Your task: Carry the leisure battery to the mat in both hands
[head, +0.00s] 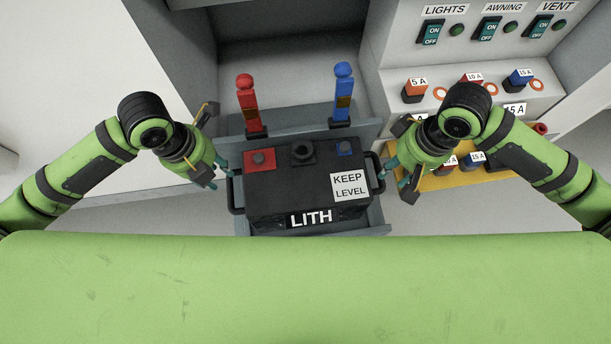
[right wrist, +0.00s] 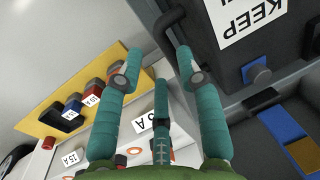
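The leisure battery (head: 300,190) is a dark box with red and blue terminal corners, a "KEEP LEVEL" label and "LITH" on its front. It sits in a grey tray (head: 357,229). It has a black handle at each end, left (head: 234,194) and right (head: 376,172). My left gripper (head: 224,172) has its teal fingers spread beside the left handle. My right gripper (head: 387,172) is beside the right handle. In the right wrist view its fingers (right wrist: 158,60) are apart, with the right handle (right wrist: 168,28) near their tips; contact is unclear. No mat is in view.
Red (head: 246,100) and blue (head: 343,92) upright cable clamps stand behind the battery. A switch panel (head: 480,40) and a yellow fuse holder (head: 436,181) are at the right, close to my right gripper. A white cabinet face is at the left.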

